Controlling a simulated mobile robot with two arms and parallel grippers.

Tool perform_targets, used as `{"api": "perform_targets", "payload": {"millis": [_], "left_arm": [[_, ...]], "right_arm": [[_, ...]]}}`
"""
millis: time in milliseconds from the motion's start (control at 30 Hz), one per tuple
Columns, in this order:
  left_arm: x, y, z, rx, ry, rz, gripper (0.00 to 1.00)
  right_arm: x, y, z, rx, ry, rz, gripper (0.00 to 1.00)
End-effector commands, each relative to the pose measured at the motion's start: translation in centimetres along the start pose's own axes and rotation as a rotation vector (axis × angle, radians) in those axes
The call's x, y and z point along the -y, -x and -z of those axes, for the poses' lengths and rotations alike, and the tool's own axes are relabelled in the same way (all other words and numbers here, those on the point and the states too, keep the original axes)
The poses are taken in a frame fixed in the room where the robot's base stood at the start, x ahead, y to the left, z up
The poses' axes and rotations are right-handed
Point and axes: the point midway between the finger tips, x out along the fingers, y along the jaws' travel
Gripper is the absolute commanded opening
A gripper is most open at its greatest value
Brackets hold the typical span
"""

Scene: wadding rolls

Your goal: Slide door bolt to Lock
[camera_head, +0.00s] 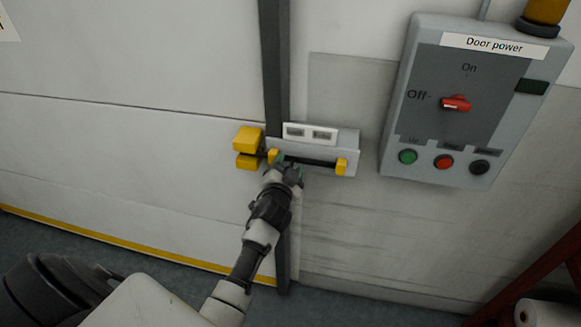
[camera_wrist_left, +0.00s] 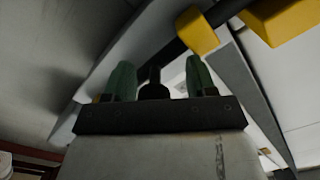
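The door bolt has a dark rod (camera_head: 312,162) on a grey plate (camera_head: 347,142), with yellow brackets (camera_head: 341,167) at its ends. A yellow catch (camera_head: 248,139) sits left of it on the door. My left gripper (camera_head: 290,165) is at the left part of the rod. In the left wrist view its green fingers (camera_wrist_left: 160,80) stand apart, with a dark knob-like piece (camera_wrist_left: 153,85) between them and gaps on both sides. I cannot tell whether it touches a finger. The dark rod and a yellow bracket (camera_wrist_left: 197,31) show above. My right gripper is out of view.
A white label plate (camera_head: 310,133) is above the rod; its text is too small to read. A grey door power box (camera_head: 440,125) with a red switch (camera_head: 456,103) and buttons hangs at the right. A red frame (camera_head: 540,275) and white roll (camera_head: 548,313) are lower right.

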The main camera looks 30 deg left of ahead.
Motion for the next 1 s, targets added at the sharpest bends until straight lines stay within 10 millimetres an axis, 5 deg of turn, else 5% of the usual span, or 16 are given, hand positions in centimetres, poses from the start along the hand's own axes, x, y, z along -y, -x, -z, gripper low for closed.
{"api": "perform_targets", "payload": {"millis": [367,800,1000], "left_arm": [[-0.2,0.8,0.0,-0.001,0.002,-0.002,0.57],[-0.2,8.8,-0.2,0.001,0.002,-0.002,0.57],[-0.1,10.6,-0.1,0.001,0.002,-0.001,0.57]], "right_arm": [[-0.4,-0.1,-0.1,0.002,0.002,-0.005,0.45],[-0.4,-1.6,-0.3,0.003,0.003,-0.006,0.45],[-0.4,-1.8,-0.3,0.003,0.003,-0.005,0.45]]}}
